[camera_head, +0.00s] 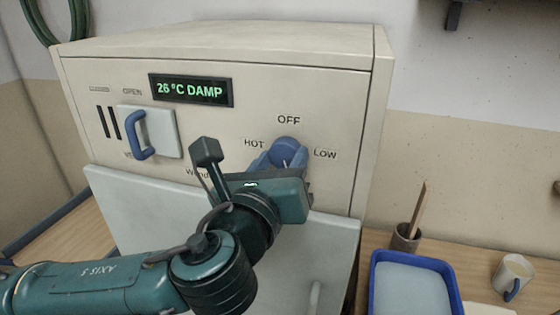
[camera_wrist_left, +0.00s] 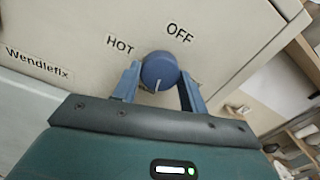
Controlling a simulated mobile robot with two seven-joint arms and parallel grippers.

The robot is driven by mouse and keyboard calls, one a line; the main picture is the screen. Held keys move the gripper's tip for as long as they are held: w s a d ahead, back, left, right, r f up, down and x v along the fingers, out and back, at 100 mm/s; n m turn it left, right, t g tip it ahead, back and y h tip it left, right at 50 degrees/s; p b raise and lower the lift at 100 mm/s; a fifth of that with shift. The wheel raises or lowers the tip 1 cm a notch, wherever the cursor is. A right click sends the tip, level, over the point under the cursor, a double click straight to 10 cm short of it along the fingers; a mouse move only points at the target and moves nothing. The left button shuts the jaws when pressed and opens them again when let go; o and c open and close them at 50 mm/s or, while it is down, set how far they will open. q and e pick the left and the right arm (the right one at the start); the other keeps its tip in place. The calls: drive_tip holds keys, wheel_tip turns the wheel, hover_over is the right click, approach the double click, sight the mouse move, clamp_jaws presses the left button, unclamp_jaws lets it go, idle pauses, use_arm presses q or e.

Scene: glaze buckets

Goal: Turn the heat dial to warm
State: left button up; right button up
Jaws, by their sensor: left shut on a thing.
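The heat dial is a round blue knob (camera_head: 285,151) on the front of a cream cabinet (camera_head: 225,60). OFF is printed above it, HOT to its left and LOW to its right. My left gripper (camera_head: 283,158) reaches it from below and covers the panel under it. In the wrist view the two blue fingers (camera_wrist_left: 160,80) stand on either side of the dial (camera_wrist_left: 159,68), shut on it. A white mark on the dial points down, slightly left in that view, roughly away from OFF. Any label below the dial is hidden. My right gripper is not in view.
A display (camera_head: 191,90) reads 26 °C DAMP. A blue handle (camera_head: 140,135) sits on a pale plate at the left, by OPEN. A large pale door panel (camera_head: 135,210) lies below. At the right are a blue tray (camera_head: 412,258), a brush pot (camera_head: 405,237) and a mug (camera_head: 512,275).

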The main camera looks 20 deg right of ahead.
use_arm(q)
drive_tip(key=shift+r+m, duration=0.1)
drive_tip(key=shift+m, duration=1.5)
drive_tip(key=o, duration=1)
